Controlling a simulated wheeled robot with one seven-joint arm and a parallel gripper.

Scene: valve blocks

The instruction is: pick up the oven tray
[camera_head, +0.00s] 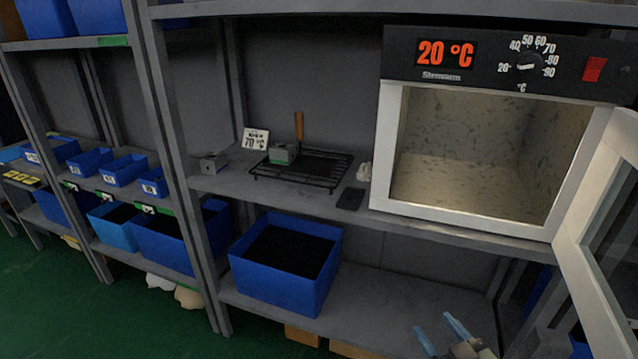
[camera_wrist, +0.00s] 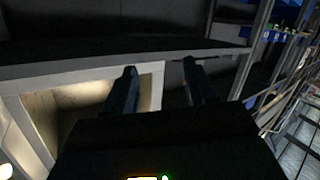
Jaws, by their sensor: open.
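The oven tray (camera_head: 328,172) is a black wire rack on the grey shelf, left of the oven. A grey-green valve block (camera_head: 284,154) and an upright brown wooden handle (camera_head: 299,128) show at its far left part. The oven (camera_head: 497,145) stands with its door (camera_head: 606,230) open to the right. Its chamber looks empty and its display reads 20 °C. My gripper (camera_head: 437,332) is low at the bottom right, in front of the lower shelf and well apart from the tray. In the wrist view its two fingers (camera_wrist: 158,85) are spread with nothing between them.
A "70 °C" sign (camera_head: 256,139) and a small metal block (camera_head: 212,163) stand left of the tray. A dark flat pad (camera_head: 351,199) lies between tray and oven. A large blue bin (camera_head: 285,262) stands on the lower shelf. A shelf post (camera_head: 178,150) rises at the left.

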